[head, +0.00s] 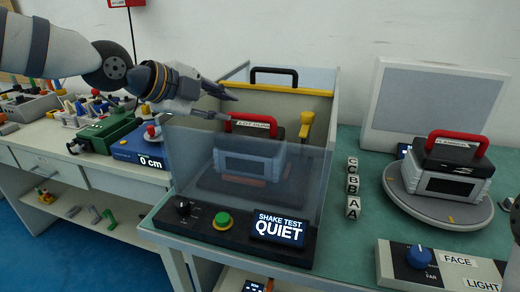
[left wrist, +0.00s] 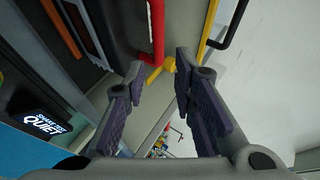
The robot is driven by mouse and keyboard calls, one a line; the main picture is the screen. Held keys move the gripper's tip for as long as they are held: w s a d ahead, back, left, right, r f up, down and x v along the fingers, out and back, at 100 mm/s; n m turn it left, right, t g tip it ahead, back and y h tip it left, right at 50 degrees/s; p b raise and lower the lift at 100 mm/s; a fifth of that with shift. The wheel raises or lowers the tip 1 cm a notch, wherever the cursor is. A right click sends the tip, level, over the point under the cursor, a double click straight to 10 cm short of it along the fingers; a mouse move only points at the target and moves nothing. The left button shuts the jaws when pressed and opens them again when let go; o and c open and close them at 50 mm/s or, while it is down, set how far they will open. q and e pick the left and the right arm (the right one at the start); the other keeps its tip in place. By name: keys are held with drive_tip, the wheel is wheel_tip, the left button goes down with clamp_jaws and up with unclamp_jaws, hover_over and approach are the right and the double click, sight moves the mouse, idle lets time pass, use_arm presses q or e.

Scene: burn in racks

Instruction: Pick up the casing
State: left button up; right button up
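One casing (head: 248,158), grey and black with a red handle (head: 252,121), stands upright inside the clear-walled shake test box (head: 258,190). A second similar casing (head: 446,178) with a red handle stands on a round grey turntable (head: 440,208) at the right. My left gripper (head: 230,106) is open and empty at the box's upper part, close to the left end of the first casing's handle. In the left wrist view, my left gripper (left wrist: 160,63) has its fingers apart, with the red handle (left wrist: 157,30) just beyond the fingertips. Whether they touch is unclear.
The box has a yellow-edged back rim with a black handle (head: 273,72), and a yellow lever (head: 306,124) inside at the right. Lettered blocks (head: 353,185) stack beside it. A grey panel (head: 425,105) stands behind the turntable. A blue gauge block (head: 140,148) and a green tool lie left.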

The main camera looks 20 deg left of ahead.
sight(253, 118)
use_arm(q)
drive_tip(key=x, duration=0.6)
drive_tip(key=shift+w+a+f, duration=0.2)
drive_tip(key=shift+w+f, duration=0.05)
drive_tip(key=shift+f, duration=0.1)
drive_tip(key=shift+w+d+f, duration=0.2)
drive_tip(key=shift+d, duration=0.05)
drive_tip(key=b+x, duration=0.1)
drive_tip(key=x, duration=0.3)
drive_tip(key=shift+d+f, duration=0.2)
drive_tip(key=shift+d, duration=0.1)
drive_tip(key=shift+w+d, duration=0.1)
drive_tip(key=shift+w, duration=0.1)
drive_tip(key=shift+r, duration=0.15)
clamp_jaws()
use_arm(e)
drive_tip(key=shift+s+a+f+g, duration=0.15)
drive_tip(key=shift+s+f+g, duration=0.25)
drive_tip(key=shift+s+f, duration=0.35)
